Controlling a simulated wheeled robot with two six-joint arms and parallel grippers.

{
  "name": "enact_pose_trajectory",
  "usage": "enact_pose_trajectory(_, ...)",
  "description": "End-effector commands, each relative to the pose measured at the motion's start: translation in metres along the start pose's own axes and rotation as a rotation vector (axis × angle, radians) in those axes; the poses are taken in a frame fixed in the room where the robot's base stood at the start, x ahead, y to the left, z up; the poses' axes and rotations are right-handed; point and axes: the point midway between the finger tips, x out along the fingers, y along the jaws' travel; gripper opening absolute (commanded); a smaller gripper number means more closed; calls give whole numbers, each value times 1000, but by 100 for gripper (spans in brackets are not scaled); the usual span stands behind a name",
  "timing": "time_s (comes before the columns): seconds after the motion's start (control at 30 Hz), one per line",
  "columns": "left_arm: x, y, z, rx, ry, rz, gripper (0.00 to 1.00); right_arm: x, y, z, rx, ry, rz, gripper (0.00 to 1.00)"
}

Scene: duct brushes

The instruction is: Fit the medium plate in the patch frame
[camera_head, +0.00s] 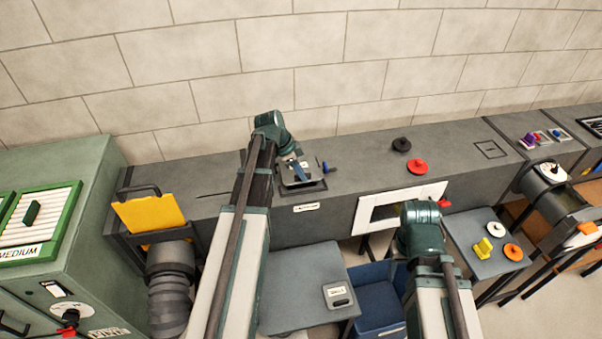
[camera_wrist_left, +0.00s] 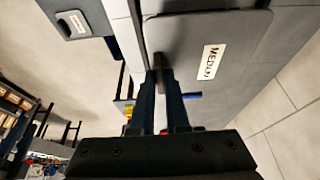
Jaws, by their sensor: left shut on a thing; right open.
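My left gripper (camera_head: 295,172) is shut on the upright handle of a grey plate. The left wrist view shows the plate (camera_wrist_left: 233,35), with a rounded corner and a label reading MEDIUM, beside the closed fingers (camera_wrist_left: 163,82). In the head view the plate is mostly hidden behind the gripper, at a dark square patch frame (camera_head: 304,189) on top of the long grey duct (camera_head: 240,190). I cannot tell whether the plate is seated or just above. A blue-handled part (camera_head: 325,168) stands at the frame's right side. My right gripper (camera_head: 424,208) is open, near the white-framed opening.
A black knob (camera_head: 401,144) and a red knob (camera_head: 417,167) stand on the duct to the right. A white-framed opening (camera_head: 382,228) is in its front. A grey table (camera_head: 300,290), a blue bin (camera_head: 378,300) and a yellow panel (camera_head: 150,212) are nearby.

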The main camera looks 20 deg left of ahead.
Motion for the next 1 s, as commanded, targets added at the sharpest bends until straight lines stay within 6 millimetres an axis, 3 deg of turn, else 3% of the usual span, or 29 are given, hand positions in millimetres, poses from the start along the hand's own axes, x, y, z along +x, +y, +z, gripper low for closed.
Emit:
enact_pose_trajectory(0.43,25,0,10,0,0,0,0,27,-3,-2,0,0,0,50)
enact_pose_trajectory(1.0,28,0,12,0,0,0,0,30,-3,-2,1,0,0,50)
